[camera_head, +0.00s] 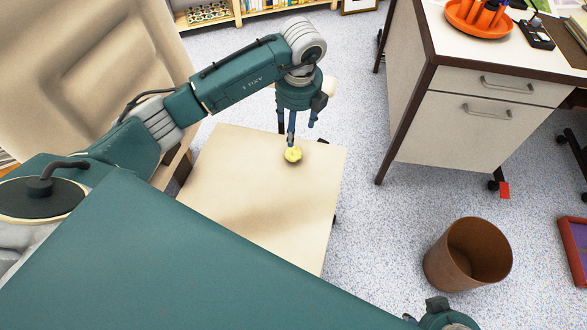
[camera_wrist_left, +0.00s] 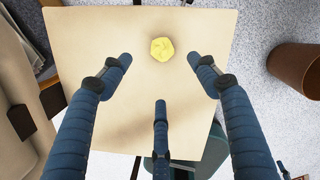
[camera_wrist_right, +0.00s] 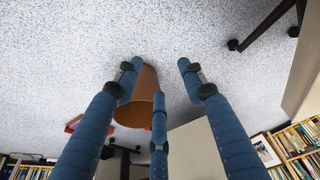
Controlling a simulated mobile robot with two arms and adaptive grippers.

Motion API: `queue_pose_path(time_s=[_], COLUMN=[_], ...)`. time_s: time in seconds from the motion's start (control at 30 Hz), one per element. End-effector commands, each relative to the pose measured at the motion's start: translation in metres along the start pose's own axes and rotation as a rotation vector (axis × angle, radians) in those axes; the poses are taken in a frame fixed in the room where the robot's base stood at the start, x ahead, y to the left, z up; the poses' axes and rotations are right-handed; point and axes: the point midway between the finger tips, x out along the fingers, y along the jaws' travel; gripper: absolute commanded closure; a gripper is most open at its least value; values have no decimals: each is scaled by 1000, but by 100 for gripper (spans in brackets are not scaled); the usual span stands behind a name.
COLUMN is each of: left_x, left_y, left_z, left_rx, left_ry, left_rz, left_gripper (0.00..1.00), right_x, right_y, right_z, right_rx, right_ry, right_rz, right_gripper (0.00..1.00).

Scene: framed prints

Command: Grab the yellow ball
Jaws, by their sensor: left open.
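The small yellow ball (camera_head: 293,155) rests on a pale square tabletop (camera_head: 270,215), close to its far edge. In the left wrist view the ball (camera_wrist_left: 162,49) lies just beyond the spread fingers, between the two outer tips. My left gripper (camera_head: 299,133) points down over the ball, open and empty. One finger overlaps the ball's top in the head view; I cannot tell whether they touch. My right gripper (camera_wrist_right: 160,64) is open and empty in the right wrist view, with floor and a brown bin beyond it.
A brown bin (camera_head: 450,262) stands on the speckled floor to the right. A white desk with drawers (camera_head: 468,125) stands at the upper right, with an orange tray (camera_head: 480,22) on top. A beige chair-like panel (camera_head: 95,60) is at the left. Floor between tabletop and desk is clear.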

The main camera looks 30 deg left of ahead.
Motion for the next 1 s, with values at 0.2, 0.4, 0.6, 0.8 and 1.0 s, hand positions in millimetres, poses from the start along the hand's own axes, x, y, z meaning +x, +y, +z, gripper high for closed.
queue_pose_path(time_s=[0.2,0.4,0.6,0.8,1.0], left_x=[26,49,76,94,123], left_y=[0,0,-1,-2,-3], left_z=[-3,-4,-4,-4,-4], left_rx=[0,-1,0,-1,-1], left_ry=[0,1,0,2,2], left_rz=[0,2,0,1,0], left_gripper=[39,39,39,39,39], right_x=[-15,-25,-20,-15,-7], right_y=[1,1,1,1,-1], right_z=[3,3,5,6,-7], right_rx=[1,2,2,2,0], right_ry=[15,22,21,21,75], right_rz=[3,4,4,4,1], right_gripper=[60,60,60,60,60])
